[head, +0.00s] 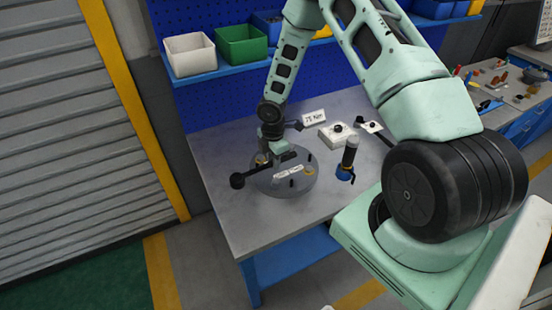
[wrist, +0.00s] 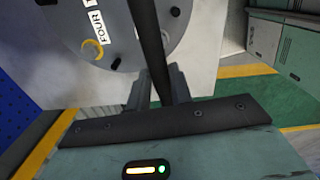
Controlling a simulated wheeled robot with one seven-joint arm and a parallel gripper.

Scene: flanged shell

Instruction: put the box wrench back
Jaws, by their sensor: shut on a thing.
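The box wrench looks like a long black bar (head: 254,174) with a thick round end at its left. My gripper (head: 275,157) is shut on it above the grey round flanged shell (head: 270,186) on the bench. In the wrist view the black bar (wrist: 153,40) runs between the fingers of my gripper (wrist: 163,88) and up out of the picture. The shell (wrist: 170,45) shows behind it, with a white label, a yellow ring and dark pegs. I cannot tell whether the bar touches the shell.
A dark cylinder with a blue base (head: 346,172) stands right of the shell. Behind are a "75 Nm" sign (head: 314,117), a white block (head: 330,138) with a black knob, and a white card (head: 371,127) with a dark piece. The bench's front left (head: 236,228) is clear.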

